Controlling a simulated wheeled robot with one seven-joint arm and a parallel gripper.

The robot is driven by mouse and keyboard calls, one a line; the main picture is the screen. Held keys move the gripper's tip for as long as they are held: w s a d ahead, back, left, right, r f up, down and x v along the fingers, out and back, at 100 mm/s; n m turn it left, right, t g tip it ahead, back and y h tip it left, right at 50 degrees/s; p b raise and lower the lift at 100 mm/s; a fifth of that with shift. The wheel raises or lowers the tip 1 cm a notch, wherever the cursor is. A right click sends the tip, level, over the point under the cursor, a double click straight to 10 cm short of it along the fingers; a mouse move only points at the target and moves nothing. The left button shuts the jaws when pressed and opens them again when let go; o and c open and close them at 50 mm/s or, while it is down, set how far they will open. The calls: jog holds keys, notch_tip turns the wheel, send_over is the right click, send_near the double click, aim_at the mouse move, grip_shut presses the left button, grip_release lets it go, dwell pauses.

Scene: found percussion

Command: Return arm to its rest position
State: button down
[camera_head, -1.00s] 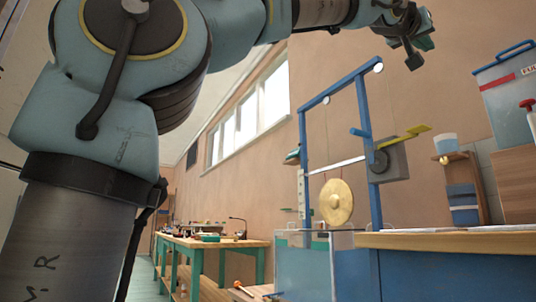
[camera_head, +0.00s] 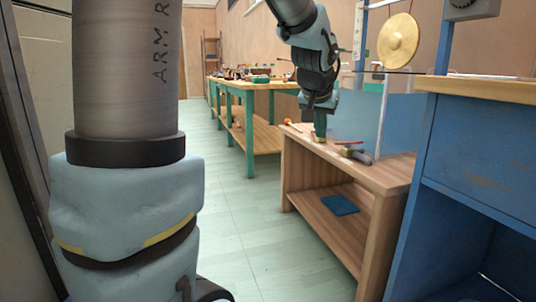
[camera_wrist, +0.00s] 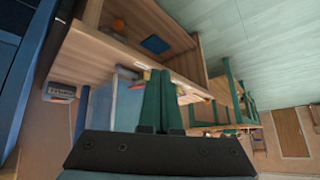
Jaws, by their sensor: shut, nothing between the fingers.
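My gripper (camera_head: 320,132) hangs pointing down at the end of my blue-grey arm. In the head view it appears in front of the small wooden bench's far end; whether it touches the top is hard to tell. In the wrist view its two green fingers (camera_wrist: 161,100) are pressed together with nothing between them. The rest of my arm fills the left of the head view.
The small wooden bench (camera_head: 328,168) bears a dark-headed tool (camera_head: 355,155), with a blue item (camera_head: 338,205) on its lower shelf. A brass gong (camera_head: 398,40) hangs behind. A blue workbench (camera_head: 475,150) stands right. The green floor (camera_head: 235,235) is clear at centre.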

jog(key=s+a+f+n+g+y+p, duration=0.1)
jog(key=s+a+f+n+g, duration=0.15)
jog(key=s+a+f, duration=0.65)
jog(key=s+a+f+n+g+y+p, duration=0.1)
jog(key=s+a+f+n+g+y, duration=0.15)
jog(key=s+a+f, duration=0.65)
notch_tip(320, 180, up, 40)
jog(key=w+a+p, duration=0.2)
jog(key=p, duration=3.6)
jog(key=shift+f+h, duration=0.15)
jog(key=shift+h, duration=0.3)
jog(key=shift+w, duration=0.1)
